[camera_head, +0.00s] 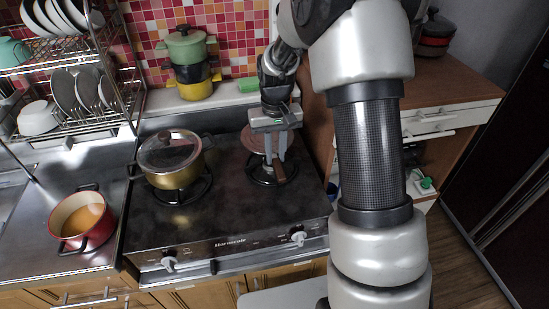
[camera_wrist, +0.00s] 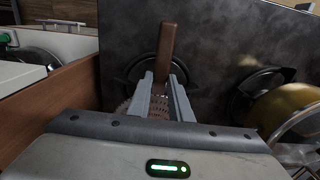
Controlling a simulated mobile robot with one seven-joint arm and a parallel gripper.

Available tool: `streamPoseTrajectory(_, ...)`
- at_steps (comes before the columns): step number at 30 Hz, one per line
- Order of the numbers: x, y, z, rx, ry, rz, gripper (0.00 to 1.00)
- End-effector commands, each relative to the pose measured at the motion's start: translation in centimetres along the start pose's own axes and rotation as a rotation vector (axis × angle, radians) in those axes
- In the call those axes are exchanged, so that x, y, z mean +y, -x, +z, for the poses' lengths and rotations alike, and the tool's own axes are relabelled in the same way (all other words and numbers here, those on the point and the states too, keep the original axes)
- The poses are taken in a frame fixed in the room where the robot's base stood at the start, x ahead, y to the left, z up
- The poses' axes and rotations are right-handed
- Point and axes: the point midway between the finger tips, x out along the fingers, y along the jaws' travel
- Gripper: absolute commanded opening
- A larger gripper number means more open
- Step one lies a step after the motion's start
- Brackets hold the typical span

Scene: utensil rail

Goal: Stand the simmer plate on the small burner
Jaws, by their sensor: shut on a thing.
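The simmer plate shows in the head view as a pinkish-brown round disc (camera_head: 257,139) at the back right of the stove, partly behind my gripper. Its brown handle (camera_head: 279,173) points toward the front. My gripper (camera_head: 274,162) is shut on the simmer plate, with the fingers near where handle and disc meet. In the wrist view the handle (camera_wrist: 167,48) sticks out past the fingertips (camera_wrist: 166,80), and part of the perforated disc (camera_wrist: 158,104) shows between the fingers. The right burner (camera_head: 262,180) is under the handle, partly hidden; I cannot tell whether the plate touches it.
A gold pot with a glass lid (camera_head: 170,157) stands on the left burner. A red pot (camera_head: 82,219) is farther left. Stacked pots (camera_head: 190,65) and a green block (camera_head: 248,85) are on the ledge behind. A wooden cabinet (camera_head: 425,85) borders the stove's right side.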

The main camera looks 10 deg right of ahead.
Motion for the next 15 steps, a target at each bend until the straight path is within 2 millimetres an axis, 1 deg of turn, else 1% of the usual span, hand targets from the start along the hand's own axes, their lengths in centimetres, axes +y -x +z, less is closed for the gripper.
streamPoseTrajectory(1, 0.0, 1.4, -0.2, 0.006, 0.0, 0.0, 0.0)
streamPoseTrajectory(3, 0.0, 2.9, -0.1, 0.006, 0.0, 0.0, 0.0)
streamPoseTrajectory(6, 0.0, 4.7, -0.1, 0.006, 0.0, 0.0, 0.0)
streamPoseTrajectory(9, 0.2, 6.0, 0.1, 0.003, 0.01, 0.0, 0.0)
streamPoseTrajectory(12, 1.3, 6.6, 1.1, -0.002, 0.084, 0.001, 0.0)
streamPoseTrajectory(15, 2.8, 6.2, 2.7, -0.004, 0.203, 0.0, 0.0)
